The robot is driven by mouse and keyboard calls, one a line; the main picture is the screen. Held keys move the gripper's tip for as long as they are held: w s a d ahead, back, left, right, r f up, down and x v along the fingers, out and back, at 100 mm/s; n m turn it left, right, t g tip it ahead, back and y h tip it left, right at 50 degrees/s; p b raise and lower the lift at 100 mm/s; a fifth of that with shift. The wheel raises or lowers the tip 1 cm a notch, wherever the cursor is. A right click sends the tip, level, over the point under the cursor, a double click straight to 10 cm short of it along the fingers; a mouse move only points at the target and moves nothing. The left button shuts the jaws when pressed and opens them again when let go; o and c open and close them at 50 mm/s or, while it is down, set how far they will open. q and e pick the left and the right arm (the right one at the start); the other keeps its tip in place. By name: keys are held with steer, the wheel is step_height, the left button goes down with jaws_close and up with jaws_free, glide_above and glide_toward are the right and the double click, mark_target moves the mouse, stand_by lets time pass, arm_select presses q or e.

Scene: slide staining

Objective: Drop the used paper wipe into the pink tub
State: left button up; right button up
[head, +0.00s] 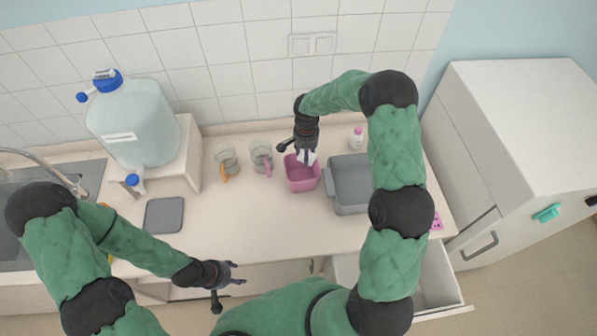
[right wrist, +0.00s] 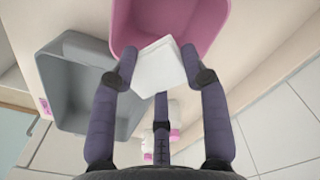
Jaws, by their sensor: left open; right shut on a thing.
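The pink tub (head: 302,177) stands on the counter, left of the grey bin. My right gripper (head: 308,152) is over the back part of the tub, pointing down. In the right wrist view the gripper (right wrist: 155,72) is shut on the white paper wipe (right wrist: 159,66). The wipe lies across the near rim side of the pink tub (right wrist: 190,18) in that view; the wipe's height above the tub floor is hard to tell. My left gripper (head: 228,272) is open and empty in front of the counter's front edge.
The grey bin (head: 349,186) is right beside the tub; it also shows in the right wrist view (right wrist: 62,118). Two glass jars (head: 262,158) stand to the left. A small pink-capped bottle (head: 357,139) is behind the bin. A drawer (head: 440,288) is open below the counter.

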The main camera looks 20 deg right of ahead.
step_height(320, 180, down, 5)
steer(key=shift+r+b, duration=0.1)
steer(key=shift+b, duration=0.45)
steer(key=o, duration=1.3)
steer(key=shift+r, duration=0.1)
step_height(320, 180, up, 12)
steer(key=shift+f, duration=0.15)
